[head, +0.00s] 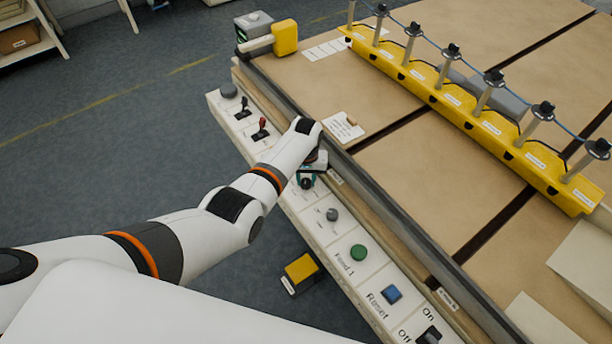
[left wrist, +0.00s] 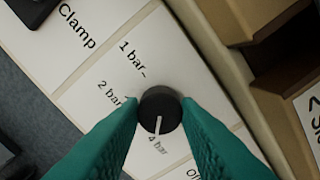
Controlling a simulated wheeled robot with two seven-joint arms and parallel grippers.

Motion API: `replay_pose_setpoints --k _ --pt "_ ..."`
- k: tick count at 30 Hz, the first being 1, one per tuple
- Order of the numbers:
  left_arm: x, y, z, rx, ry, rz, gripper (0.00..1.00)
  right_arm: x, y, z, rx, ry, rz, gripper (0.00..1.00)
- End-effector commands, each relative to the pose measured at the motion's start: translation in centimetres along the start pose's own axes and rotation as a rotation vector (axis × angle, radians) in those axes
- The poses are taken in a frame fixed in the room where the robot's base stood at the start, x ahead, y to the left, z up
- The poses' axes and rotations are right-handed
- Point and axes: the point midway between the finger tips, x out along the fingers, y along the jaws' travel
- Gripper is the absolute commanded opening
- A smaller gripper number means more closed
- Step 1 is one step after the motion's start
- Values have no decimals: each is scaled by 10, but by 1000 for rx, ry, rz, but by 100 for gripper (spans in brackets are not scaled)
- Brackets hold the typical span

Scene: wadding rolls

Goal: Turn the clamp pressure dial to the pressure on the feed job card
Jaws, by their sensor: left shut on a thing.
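The clamp pressure dial (left wrist: 160,112) is a round black knob with a white pointer line, seen in the left wrist view. My left gripper (left wrist: 161,116) is shut on it, one teal finger on each side. The pointer line points down the picture toward the "4 bar" mark; "1 bar" and "2 bar" are above and to the left. In the head view my left gripper (head: 306,180) is over the control panel (head: 315,213), and the arm hides most of the dial. A white card (head: 343,128) lies on the table beside the panel; its print is too small to read.
The panel also carries a red-tipped lever (head: 262,128), a grey knob (head: 332,214), a green button (head: 358,252) and a blue button (head: 392,293). A yellow clamp bar (head: 465,115) with several posts crosses the brown table. A yellow-and-grey block (head: 301,271) is below the panel.

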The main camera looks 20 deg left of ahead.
Motion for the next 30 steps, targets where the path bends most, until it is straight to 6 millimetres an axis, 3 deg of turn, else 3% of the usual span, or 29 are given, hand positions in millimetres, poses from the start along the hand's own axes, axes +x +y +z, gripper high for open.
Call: replay_pose_setpoints --k 18,30 --pt "0 0 0 539 -1 1 7 -9 0 1 0 0 0 0" --pt "0 0 0 708 -1 1 7 -10 0 1 0 0 1 0"
